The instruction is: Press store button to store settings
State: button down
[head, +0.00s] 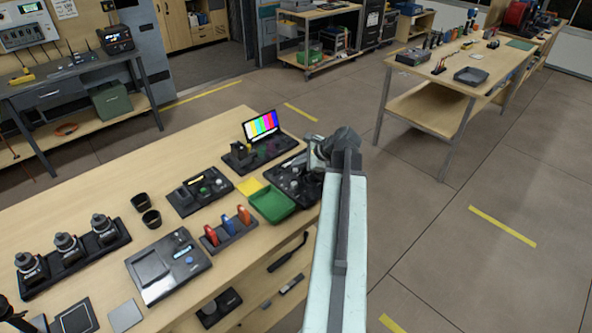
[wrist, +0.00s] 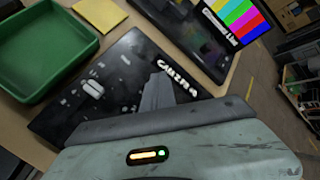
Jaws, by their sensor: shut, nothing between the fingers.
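A black control panel (head: 286,178) lies near the far right end of the wooden table, partly hidden behind my arm. In the wrist view the panel (wrist: 62,122) fills the middle, with small grey controls and white lettering too blurred to read surely. I cannot tell which control is the store button. My gripper (wrist: 160,82) is shut and empty, and its grey fingers overlap the panel in the wrist view. In the head view my gripper (head: 318,152) is at the panel's right side. I cannot tell whether the fingertips touch it.
A colour-bar screen (head: 261,126) stands behind the panel. A green tray (head: 272,204) and a yellow note (head: 249,188) lie beside it. Another black panel (head: 200,190) is to the left. Open floor (head: 420,230) lies to the right of the table.

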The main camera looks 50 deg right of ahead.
jog(key=shift+f+b, duration=0.45)
dwell(0.4)
jog(key=shift+r, duration=0.15)
jog(key=shift+r+p, duration=0.7)
jog(key=shift+p, duration=0.15)
notch_tip(320, 180, up, 5)
jog(key=p, duration=0.5)
jog(key=shift+r, duration=0.1)
dwell(0.5)
